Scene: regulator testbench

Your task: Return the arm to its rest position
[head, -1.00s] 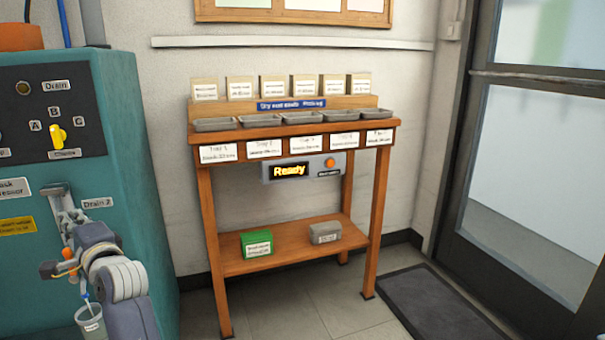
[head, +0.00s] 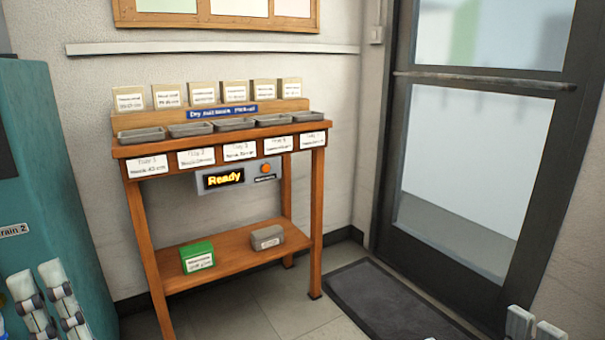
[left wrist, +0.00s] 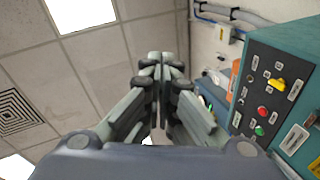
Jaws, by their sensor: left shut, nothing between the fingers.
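My left gripper (head: 35,275) shows at the lower left of the head view, its pale fingers pointing up. In the left wrist view (left wrist: 160,62) its fingertips meet with nothing between them, and they point up toward the ceiling. It is shut and empty. My right gripper (head: 535,325) shows only as pale fingertips at the lower right edge of the head view. Most of it is cut off, so its opening is unclear.
A teal machine (head: 50,160) stands close at the left; its dark control panel (left wrist: 275,95) shows in the wrist view. A wooden bench (head: 215,139) with several grey trays stands against the wall. A dark mat (head: 385,305) lies before a glass door (head: 480,150).

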